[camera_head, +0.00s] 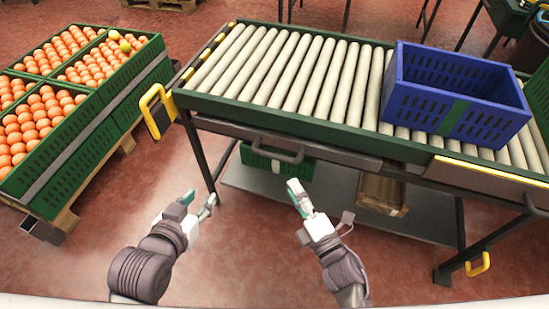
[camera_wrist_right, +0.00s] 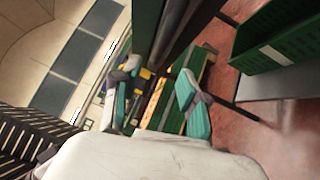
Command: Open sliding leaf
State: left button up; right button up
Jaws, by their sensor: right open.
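A grey sliding leaf (camera_head: 330,154) with a dark bar handle (camera_head: 278,152) sits under the front edge of the roller conveyor (camera_head: 290,72). It looks flush with the frame. My left gripper (camera_head: 198,202) is in front of the conveyor's left leg, fingers apart, empty. My right gripper (camera_head: 318,204) is below and a little right of the handle, apart from it, fingers spread and empty. In the right wrist view the right gripper (camera_wrist_right: 157,100) also shows its two fingers wide apart with nothing held. The handle cannot be made out clearly there.
A blue crate (camera_head: 455,95) stands on the rollers at the right. Green crates of oranges (camera_head: 75,150) stand on a pallet at the left. A green crate (camera_head: 283,168) and a cardboard box (camera_head: 382,194) sit on the lower shelf (camera_head: 425,212). The near floor is clear.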

aim_at(275, 155)
pick_arm(q)
jog(key=shift+w+d+r+t+h+b, duration=0.2)
jog(key=shift+w+r+t, duration=0.25)
jog(key=shift+r, duration=0.15)
jog(key=shift+w+d+r+t+h+b, duration=0.15)
jog(key=shift+w+r+t, duration=0.2)
jog(key=shift+r, duration=0.3)
jog(key=shift+w+d+r+t+h+b, duration=0.1)
jog(key=shift+w+d+r+t+b, duration=0.1)
jog(key=shift+w+r+t, duration=0.25)
pick_arm(e)
jog(key=shift+x, duration=5.5)
pick_arm(q)
jog(key=shift+s+r, duration=0.1)
jog(key=shift+r, duration=0.05)
pick_arm(e)
jog(key=shift+f, duration=0.1)
grip_shut()
jog(key=shift+d, duration=0.1)
